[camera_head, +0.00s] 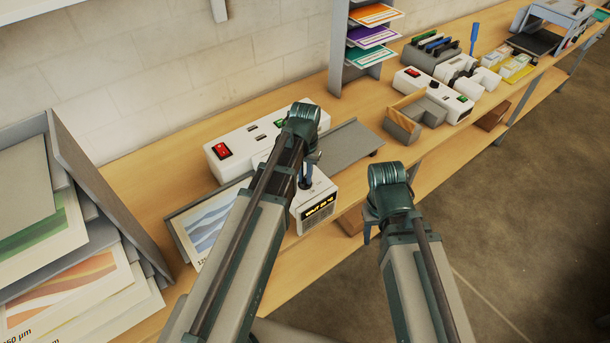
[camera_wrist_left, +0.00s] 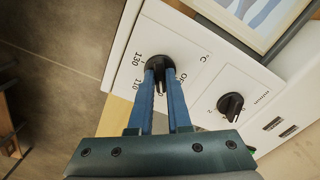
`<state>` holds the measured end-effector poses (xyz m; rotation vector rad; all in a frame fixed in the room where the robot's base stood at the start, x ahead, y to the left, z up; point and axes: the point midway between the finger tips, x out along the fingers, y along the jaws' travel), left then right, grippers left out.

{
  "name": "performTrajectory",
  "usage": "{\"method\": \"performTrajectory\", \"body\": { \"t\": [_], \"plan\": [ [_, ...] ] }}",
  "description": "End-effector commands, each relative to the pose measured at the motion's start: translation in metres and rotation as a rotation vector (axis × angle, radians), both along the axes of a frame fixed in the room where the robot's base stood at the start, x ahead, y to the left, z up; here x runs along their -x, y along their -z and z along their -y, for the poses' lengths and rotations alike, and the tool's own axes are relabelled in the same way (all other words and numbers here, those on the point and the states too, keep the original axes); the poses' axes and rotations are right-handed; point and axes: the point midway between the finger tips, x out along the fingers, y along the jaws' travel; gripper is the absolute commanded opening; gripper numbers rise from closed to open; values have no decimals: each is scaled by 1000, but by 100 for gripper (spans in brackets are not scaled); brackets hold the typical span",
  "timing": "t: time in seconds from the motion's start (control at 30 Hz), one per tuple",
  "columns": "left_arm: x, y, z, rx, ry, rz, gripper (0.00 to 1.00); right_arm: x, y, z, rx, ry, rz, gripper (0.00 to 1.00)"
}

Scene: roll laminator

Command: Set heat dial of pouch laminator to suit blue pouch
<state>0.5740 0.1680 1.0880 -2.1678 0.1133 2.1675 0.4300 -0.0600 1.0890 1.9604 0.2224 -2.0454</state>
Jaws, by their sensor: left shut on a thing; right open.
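The white pouch laminator (camera_head: 225,140) stands on the wooden bench, with a red switch and a small yellow-lit display (camera_head: 319,207). Its heat dial (camera_wrist_left: 160,68) is a black knob marked °C, with OFF, 110 and 130 readable around it. My left gripper (camera_head: 307,180) is shut on this knob; in the left wrist view its blue fingers (camera_wrist_left: 159,76) sit on both sides of the knob's grip. They hide part of the scale. The blue-patterned pouch (camera_head: 208,230) lies at the laminator's left front. My right gripper (camera_head: 369,232) is open and empty, in front of the bench edge.
A second black dial (camera_wrist_left: 231,105) is beside the heat dial. Sheets with green and orange patterns (camera_head: 50,235) lie in a grey rack at left. A shelf of coloured sheets (camera_head: 370,35) and another white device (camera_head: 435,95) stand further right. The floor at right is clear.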

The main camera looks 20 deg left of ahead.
Motion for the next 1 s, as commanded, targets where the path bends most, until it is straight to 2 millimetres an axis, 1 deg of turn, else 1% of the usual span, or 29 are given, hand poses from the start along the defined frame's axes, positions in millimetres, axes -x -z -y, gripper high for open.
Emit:
{"method": "performTrajectory", "body": {
  "t": [0.6, 1.0],
  "plan": [
    [0, 0, 0, 0, 584, 0, 0, 0, 0, 0, 0, 0, 0, 50],
    [0, 0, 0, 0, 903, 0, 0, 0, 0, 0, 0, 0, 0, 50]
  ]
}}
